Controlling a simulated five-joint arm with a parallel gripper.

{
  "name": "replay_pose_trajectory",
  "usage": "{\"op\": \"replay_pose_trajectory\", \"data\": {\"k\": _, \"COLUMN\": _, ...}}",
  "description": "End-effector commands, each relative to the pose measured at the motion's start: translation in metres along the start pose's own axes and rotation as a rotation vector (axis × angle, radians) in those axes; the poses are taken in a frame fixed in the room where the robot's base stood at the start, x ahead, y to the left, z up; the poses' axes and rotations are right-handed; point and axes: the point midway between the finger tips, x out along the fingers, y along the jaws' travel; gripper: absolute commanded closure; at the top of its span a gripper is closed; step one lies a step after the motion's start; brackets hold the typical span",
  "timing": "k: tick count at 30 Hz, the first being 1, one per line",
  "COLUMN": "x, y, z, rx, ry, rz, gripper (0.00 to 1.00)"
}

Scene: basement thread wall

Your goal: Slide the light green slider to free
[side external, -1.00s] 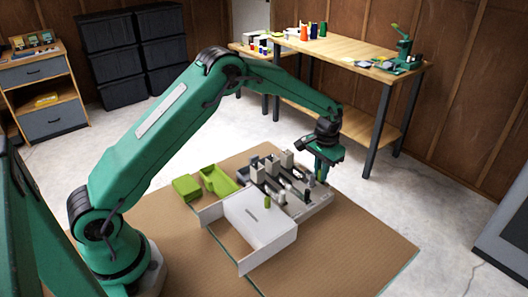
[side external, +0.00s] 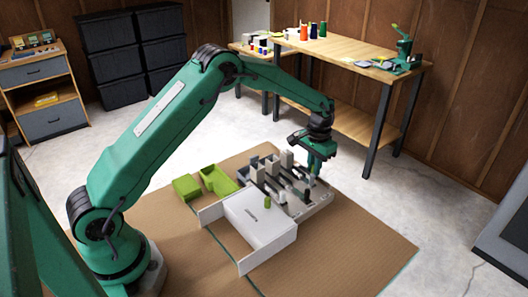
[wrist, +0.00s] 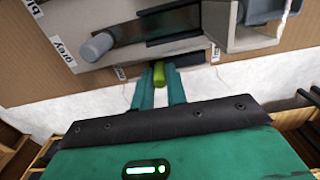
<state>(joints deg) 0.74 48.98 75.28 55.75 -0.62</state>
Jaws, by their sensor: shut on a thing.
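The light green slider knob (wrist: 159,74) is a short rounded peg at the near edge of the pale board (wrist: 110,55) in the wrist view. My gripper (wrist: 158,90) has its two green fingers on either side of this knob and is shut on it. In the side view my gripper (side external: 314,176) is at the right end of the grey-white fixture (side external: 312,207), pointing down. The knob cannot be made out there behind the fingers.
A grey knob (wrist: 97,46) sits beside a "grey" label. Upright blocks (side external: 286,160) stand on the fixture near my gripper. The brown mat (side external: 350,250) is clear at right.

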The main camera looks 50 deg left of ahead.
Motion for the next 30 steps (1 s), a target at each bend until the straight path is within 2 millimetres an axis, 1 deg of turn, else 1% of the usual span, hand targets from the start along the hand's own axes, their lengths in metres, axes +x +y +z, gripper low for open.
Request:
{"op": "replay_pose_trajectory", "data": {"k": 4, "x": -0.001, "y": -0.003, "z": 0.000, "rx": -0.004, "ry": 0.001, "rz": 0.000, "gripper": 1.00}}
{"op": "replay_pose_trajectory", "data": {"k": 5, "x": -0.001, "y": -0.003, "z": 0.000, "rx": -0.004, "ry": 0.001, "rz": 0.000, "gripper": 0.84}}
{"op": "replay_pose_trajectory", "data": {"k": 6, "x": -0.001, "y": -0.003, "z": 0.000, "rx": -0.004, "ry": 0.001, "rz": 0.000, "gripper": 0.76}}
{"op": "replay_pose_trajectory", "data": {"k": 8, "x": -0.001, "y": -0.002, "z": 0.000, "rx": -0.004, "ry": 0.001, "rz": 0.000, "gripper": 0.64}}
{"op": "replay_pose_trajectory", "data": {"k": 20, "x": -0.003, "y": -0.001, "z": 0.000, "rx": -0.002, "ry": 0.001, "rz": 0.000, "gripper": 0.64}}
{"op": "replay_pose_trajectory", "data": {"k": 30, "x": -0.029, "y": -0.001, "z": -0.001, "rx": -0.002, "ry": 0.002, "rz": 0.000, "gripper": 0.64}}
